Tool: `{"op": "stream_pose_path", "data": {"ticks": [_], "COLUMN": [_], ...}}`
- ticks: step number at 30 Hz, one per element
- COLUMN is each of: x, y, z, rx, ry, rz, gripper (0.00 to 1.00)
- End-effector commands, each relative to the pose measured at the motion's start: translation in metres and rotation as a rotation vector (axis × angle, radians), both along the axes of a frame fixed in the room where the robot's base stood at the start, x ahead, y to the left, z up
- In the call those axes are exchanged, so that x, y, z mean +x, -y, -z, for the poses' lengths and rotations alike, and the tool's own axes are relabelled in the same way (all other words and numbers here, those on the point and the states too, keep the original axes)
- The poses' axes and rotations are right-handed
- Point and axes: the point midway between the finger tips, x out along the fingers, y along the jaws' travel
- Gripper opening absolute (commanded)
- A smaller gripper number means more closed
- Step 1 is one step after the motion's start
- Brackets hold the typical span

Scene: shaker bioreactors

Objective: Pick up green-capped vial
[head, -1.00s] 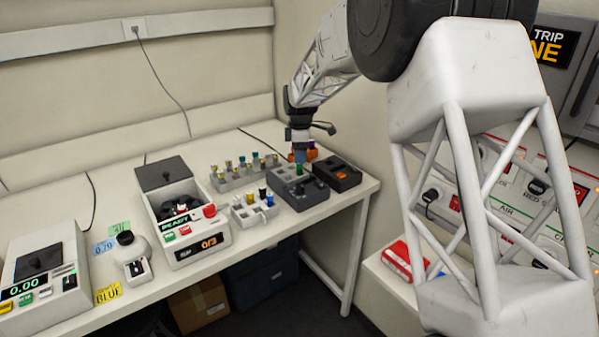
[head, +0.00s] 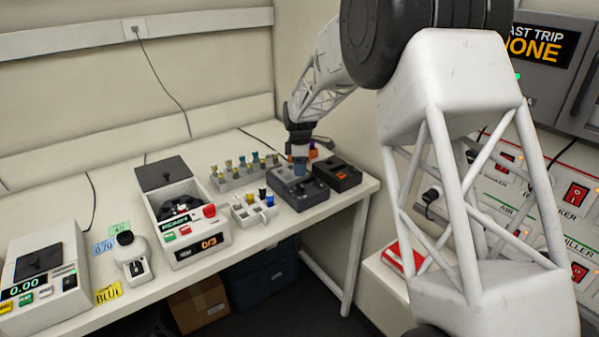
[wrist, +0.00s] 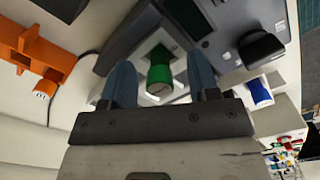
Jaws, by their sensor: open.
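The green-capped vial (wrist: 160,72) stands in a grey device (head: 299,196) near the right end of the bench. In the wrist view, its green cap lies between my two blue fingers. My gripper (wrist: 158,64) is open, with a finger on each side of the cap and gaps visible. In the head view, my gripper (head: 300,170) is down over the device and hides the vial.
A white rack (head: 243,215) with several capped vials stands left of the device; a blue-capped vial (wrist: 259,93) shows in the wrist view. A grey rack (head: 229,185) is behind. A black box (head: 345,183) with an orange part stands close on the right.

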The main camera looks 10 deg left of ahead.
Motion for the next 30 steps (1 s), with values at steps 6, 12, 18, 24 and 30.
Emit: {"op": "stream_pose_path", "data": {"ticks": [6,12,18,24,30], "x": [0.000,0.000,0.000,0.000,0.000], "y": [0.000,0.000,0.000,0.000,0.000], "z": [0.000,0.000,0.000,-0.004,-0.021], "rx": [0.000,0.000,0.000,0.000,0.000], "ry": [0.000,0.000,0.000,0.001,0.002], "rz": [0.000,0.000,0.000,0.000,0.000], "gripper": [0.41,0.11,0.11,0.11,0.11]}}
